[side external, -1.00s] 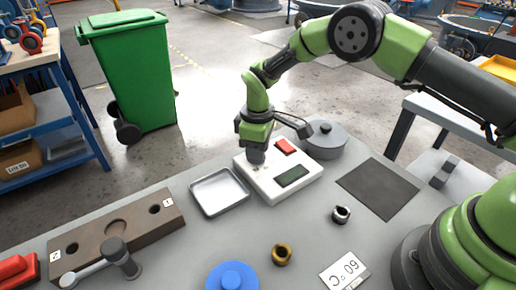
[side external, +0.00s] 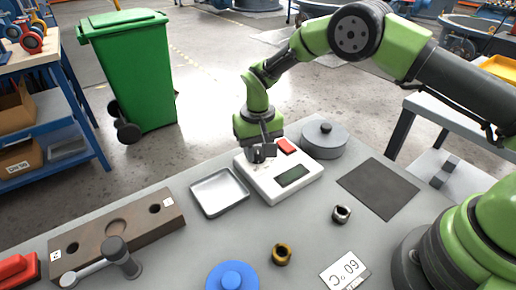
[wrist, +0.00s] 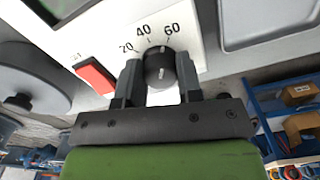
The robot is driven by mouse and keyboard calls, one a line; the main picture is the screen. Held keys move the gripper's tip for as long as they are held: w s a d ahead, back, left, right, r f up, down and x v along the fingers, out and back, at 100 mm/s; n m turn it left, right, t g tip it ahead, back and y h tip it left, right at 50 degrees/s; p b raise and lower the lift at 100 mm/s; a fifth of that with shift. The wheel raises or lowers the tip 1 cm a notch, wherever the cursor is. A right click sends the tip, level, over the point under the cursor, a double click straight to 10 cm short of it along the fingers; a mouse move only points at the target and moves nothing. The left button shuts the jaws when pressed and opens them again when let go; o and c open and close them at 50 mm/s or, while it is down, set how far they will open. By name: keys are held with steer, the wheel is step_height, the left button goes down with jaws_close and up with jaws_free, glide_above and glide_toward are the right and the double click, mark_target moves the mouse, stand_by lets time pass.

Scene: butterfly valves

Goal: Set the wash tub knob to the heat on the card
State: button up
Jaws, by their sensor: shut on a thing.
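The white wash tub control box (side external: 262,186) stands on the grey table, with a red switch (side external: 287,146) and a dark display (side external: 292,176). Its dark round knob (wrist: 159,66) shows in the wrist view, beside the printed marks 20, 40 and 60. My gripper (wrist: 158,82) is shut on the knob, one finger on each side. A pale line shows on the knob, roughly towards the space between 40 and 60; its exact setting is hard to read. In the side view my gripper (side external: 262,153) hides the knob. The card (side external: 345,271) reads 60 °C, upside down.
A shallow metal tray (side external: 219,192) lies left of the box, and a grey round lidded pot (side external: 324,139) stands behind right. A brown block (side external: 118,235), a blue disc (side external: 232,277), brass ring (side external: 282,254) and steel ring (side external: 342,214) lie nearer. A dark mat (side external: 381,188) lies right.

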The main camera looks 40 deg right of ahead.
mark_target(258, 151)
steer(key=shift+m, duration=1.1)
steer(key=o, duration=0.9)
step_height(258, 151, up, 10)
